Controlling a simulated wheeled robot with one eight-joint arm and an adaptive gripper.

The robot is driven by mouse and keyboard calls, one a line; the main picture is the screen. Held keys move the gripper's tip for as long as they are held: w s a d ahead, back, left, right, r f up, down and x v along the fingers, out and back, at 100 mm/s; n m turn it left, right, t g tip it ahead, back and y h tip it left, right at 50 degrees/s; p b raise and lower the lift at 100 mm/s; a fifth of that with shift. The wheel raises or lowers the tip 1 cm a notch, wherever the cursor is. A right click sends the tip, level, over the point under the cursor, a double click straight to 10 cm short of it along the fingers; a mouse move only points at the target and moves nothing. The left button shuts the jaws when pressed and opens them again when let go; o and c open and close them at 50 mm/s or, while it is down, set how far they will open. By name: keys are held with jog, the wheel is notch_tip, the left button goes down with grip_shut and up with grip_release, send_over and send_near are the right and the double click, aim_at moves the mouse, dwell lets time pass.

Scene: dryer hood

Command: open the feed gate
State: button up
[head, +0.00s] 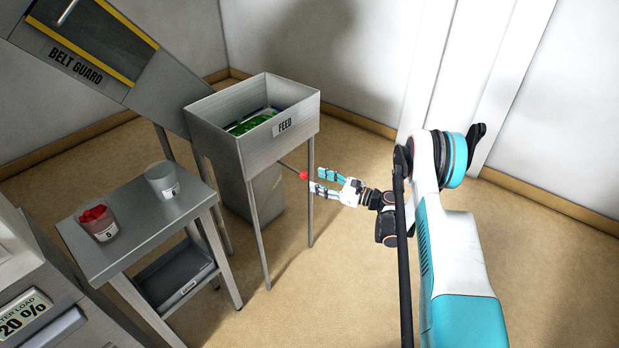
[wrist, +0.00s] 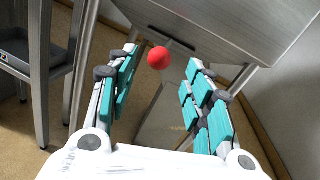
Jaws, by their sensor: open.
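The feed hopper (head: 262,145) is a grey metal bin on thin legs with a FEED label (head: 285,126) and green material inside. A red ball knob (head: 303,175) on a thin rod sticks out under its right side. In the wrist view the red knob (wrist: 159,58) lies between and just beyond the fingertips, below the hopper's underside (wrist: 220,25). A dark slot (wrist: 172,38) shows behind the knob. My gripper (head: 323,181) is open, with its teal-padded fingers (wrist: 165,75) on either side of the knob's line. No contact with the knob is visible. The gate plate itself is hidden.
A metal side table (head: 145,215) at left holds a cup of red pieces (head: 98,222) and a grey cup (head: 162,180). A grey bin (head: 268,195) stands under the hopper. The hopper's legs (head: 310,215) are close to my gripper. Floor at right is clear.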

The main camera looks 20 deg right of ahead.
jog(key=shift+v, duration=2.6)
